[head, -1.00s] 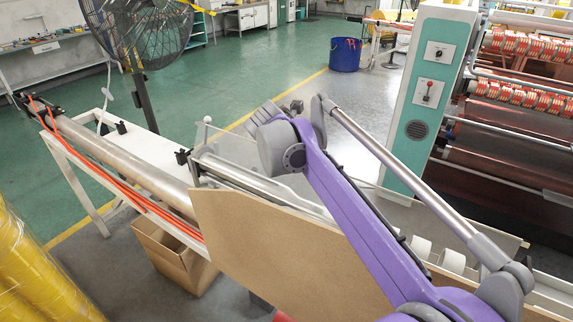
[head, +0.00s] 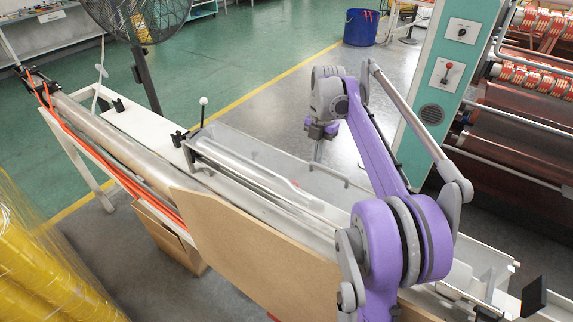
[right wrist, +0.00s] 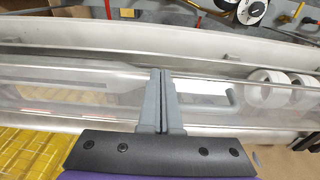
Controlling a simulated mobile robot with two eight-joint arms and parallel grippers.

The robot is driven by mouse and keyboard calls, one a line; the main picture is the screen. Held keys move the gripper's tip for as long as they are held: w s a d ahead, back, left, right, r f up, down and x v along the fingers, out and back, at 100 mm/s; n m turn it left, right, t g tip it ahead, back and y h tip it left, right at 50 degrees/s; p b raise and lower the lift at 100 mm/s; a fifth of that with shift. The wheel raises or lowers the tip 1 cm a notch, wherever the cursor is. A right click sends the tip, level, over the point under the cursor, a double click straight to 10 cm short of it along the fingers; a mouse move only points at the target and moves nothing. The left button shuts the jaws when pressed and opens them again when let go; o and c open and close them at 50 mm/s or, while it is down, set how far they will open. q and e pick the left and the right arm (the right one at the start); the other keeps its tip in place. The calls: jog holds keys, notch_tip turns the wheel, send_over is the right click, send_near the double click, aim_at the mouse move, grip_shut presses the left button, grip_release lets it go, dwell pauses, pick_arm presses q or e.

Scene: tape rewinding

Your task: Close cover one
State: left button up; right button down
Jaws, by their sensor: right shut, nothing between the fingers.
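A clear cover (head: 262,153) runs along the far side of the long white machine bed, tilted up and outward from it. Which cover is number one I cannot tell. My right gripper (head: 318,152) points down by the far edge of this clear panel. In the right wrist view my right gripper (right wrist: 165,75) has its grey fingers together, with nothing between them. Clear sheet and the bed's pale rails lie beyond the fingers. Whether they touch the cover I cannot tell. My left gripper is not in view.
White tape rolls (right wrist: 268,88) sit in the bed right of the fingers. A brown board (head: 240,240) stands along the near side. A black fan (head: 140,15), a lever with a white knob (head: 203,101) and a green cabinet (head: 440,85) stand around. Open floor lies behind.

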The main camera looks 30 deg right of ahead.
jog(key=shift+w+d+f, duration=0.1)
jog(key=shift+d+f, duration=0.05)
jog(key=shift+f, duration=0.4)
jog(key=shift+d+f, duration=0.15)
jog(key=shift+f, duration=0.4)
notch_tip(320, 180, up, 11)
jog(key=p, duration=0.1)
jog(key=shift+w+d, duration=0.15)
jog(key=shift+d, duration=0.2)
jog(key=shift+f, duration=0.1)
